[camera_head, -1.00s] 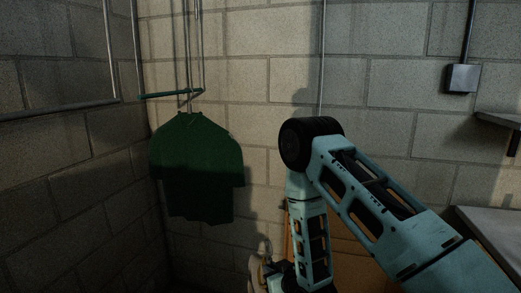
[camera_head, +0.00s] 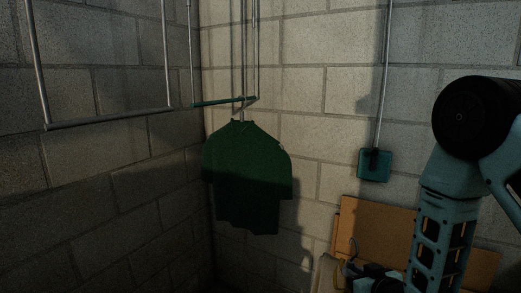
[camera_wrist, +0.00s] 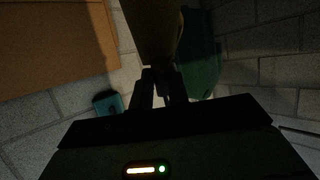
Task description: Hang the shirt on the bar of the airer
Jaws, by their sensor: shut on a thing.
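A tan shirt (camera_head: 329,274) with a thin hanger hook (camera_head: 352,248) shows at the bottom of the head view, its lower part cut off. My gripper (camera_head: 366,276) is beside it, small and dark. In the wrist view my gripper (camera_wrist: 160,88) is shut on the tan shirt or its hanger, and the tan cloth (camera_wrist: 152,30) extends beyond the fingers. The exact grip is hidden by darkness. A bare metal bar (camera_head: 110,117) hangs from two rods at the left. A green bar (camera_head: 222,102) hangs in the corner, right of it.
A green shirt (camera_head: 247,180) hangs on a hanger at the green bar; it also shows in the wrist view (camera_wrist: 201,60). A brown board (camera_head: 375,230) leans at the right wall. A teal dustpan-like head (camera_head: 374,165) hangs on a pole above it. Space below the metal bar looks clear.

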